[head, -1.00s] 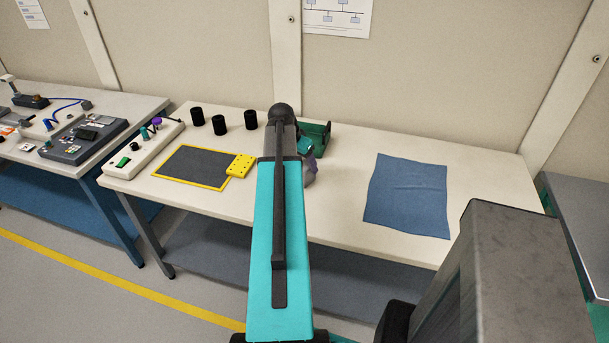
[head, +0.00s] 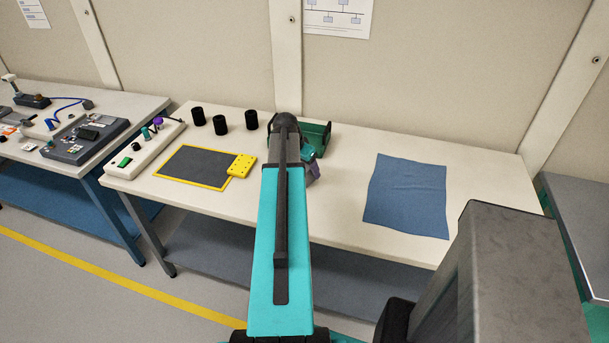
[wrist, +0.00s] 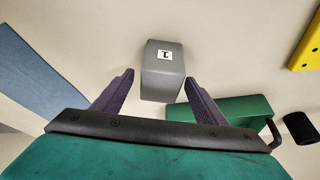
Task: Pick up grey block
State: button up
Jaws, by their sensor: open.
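The grey block (wrist: 161,84) is in the wrist view, standing on the pale tabletop with a small white label marked with a black character. My gripper (wrist: 157,83) is open, with one purple finger to each side of the block's near end. The block reaches beyond the fingertips, and I cannot tell whether either finger touches it. In the head view my arm hides the block, and only a bit of my purple gripper (head: 314,168) shows beside the arm.
A green tray (head: 319,136) stands close behind my gripper. A blue cloth (head: 407,197) lies to the right. A yellow-framed dark mat (head: 194,165), a yellow block (head: 241,165) and several black cups (head: 220,125) are to the left. Bare tabletop lies between gripper and cloth.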

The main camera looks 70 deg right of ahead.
jog(key=shift+p+x, duration=0.55)
jog(key=shift+x, duration=1.15)
jog(key=c, duration=1.3)
